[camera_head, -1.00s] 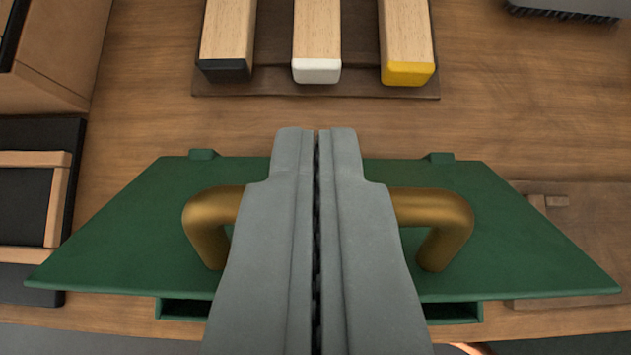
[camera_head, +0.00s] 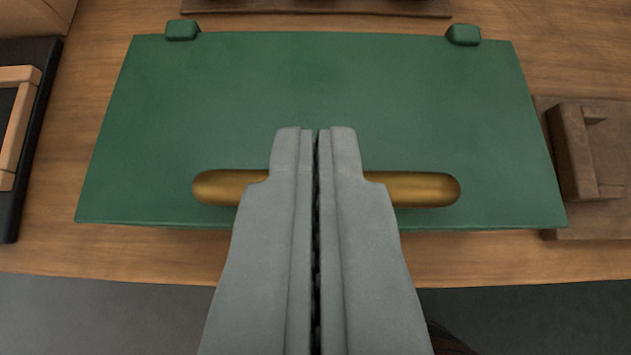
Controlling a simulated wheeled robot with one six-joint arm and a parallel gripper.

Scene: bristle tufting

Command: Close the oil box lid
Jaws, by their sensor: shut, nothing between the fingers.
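The green oil box lid (camera_head: 300,90) fills the middle of the view, seen from nearly straight above. Two small green hinge blocks, left (camera_head: 182,30) and right (camera_head: 464,35), stand at its far edge. A brass bar handle (camera_head: 425,189) runs across the lid near its front edge. My gripper (camera_head: 316,130) is shut and empty, with its fingers over the middle of the handle and hiding that part. Whether the fingers touch the handle or lid cannot be told. The box body is hidden under the lid, so I cannot tell whether the lid sits flush.
A dark tray with a light wooden frame (camera_head: 16,127) lies at the left. A brown wooden fixture (camera_head: 573,150) stands close to the lid's right side. A brown board (camera_head: 330,8) lies beyond the far edge. The wooden table (camera_head: 130,258) is bare in front.

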